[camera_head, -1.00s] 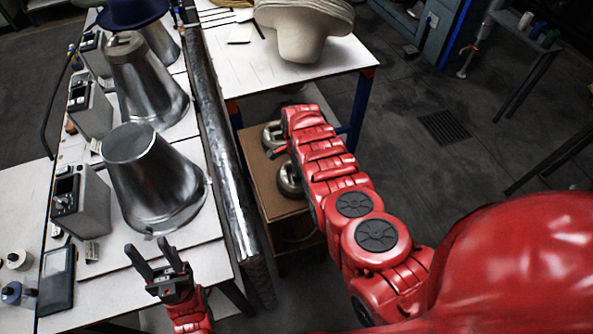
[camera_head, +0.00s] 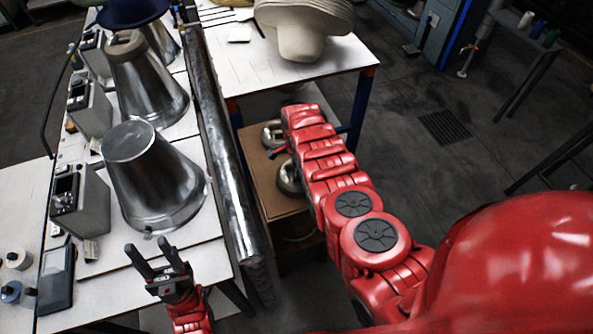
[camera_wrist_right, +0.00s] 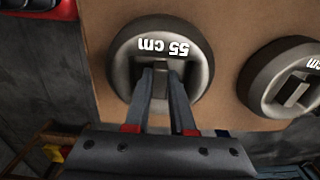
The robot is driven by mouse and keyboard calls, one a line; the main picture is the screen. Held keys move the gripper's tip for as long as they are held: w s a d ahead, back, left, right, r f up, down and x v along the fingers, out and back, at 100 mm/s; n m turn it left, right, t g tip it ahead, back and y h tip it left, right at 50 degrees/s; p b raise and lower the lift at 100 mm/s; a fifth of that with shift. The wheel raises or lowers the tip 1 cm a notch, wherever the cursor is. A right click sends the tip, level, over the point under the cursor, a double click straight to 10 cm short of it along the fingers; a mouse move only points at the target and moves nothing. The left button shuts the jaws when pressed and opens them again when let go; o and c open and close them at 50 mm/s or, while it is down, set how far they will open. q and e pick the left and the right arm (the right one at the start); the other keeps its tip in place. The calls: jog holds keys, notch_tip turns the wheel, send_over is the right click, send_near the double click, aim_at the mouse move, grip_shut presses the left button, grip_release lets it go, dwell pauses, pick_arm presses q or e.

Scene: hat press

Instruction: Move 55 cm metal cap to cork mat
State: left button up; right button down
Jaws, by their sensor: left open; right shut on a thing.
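The 55 cm metal cap (camera_wrist_right: 192,77) is a round grey disc with a dark rim and a central bar, marked "55 cm" in white. It is over a brown board in the right wrist view. My right gripper (camera_wrist_right: 164,72) is shut on its central bar. In the head view my red right arm hides most of this gripper. My left gripper (camera_head: 150,246) is open and empty at the near end of the white bench. I cannot tell whether the brown board (camera_head: 270,199) is the cork mat, or whether the cap touches it.
A second metal cap (camera_wrist_right: 284,82) stands close on the right in the right wrist view. Tall metal cones (camera_head: 150,180) and control boxes (camera_head: 82,204) line the bench. A long metal bar (camera_head: 222,150) runs along its edge. A white table (camera_head: 240,68) with felt hats (camera_head: 300,35) stands behind.

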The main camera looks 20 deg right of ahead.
jog(key=c, duration=0.7)
grip_release()
jog(key=shift+r, duration=0.1)
notch_tip(320, 180, up, 8)
jog(key=p, duration=0.7)
jog(key=shift+f, duration=0.25)
jog(key=shift+f, duration=0.1)
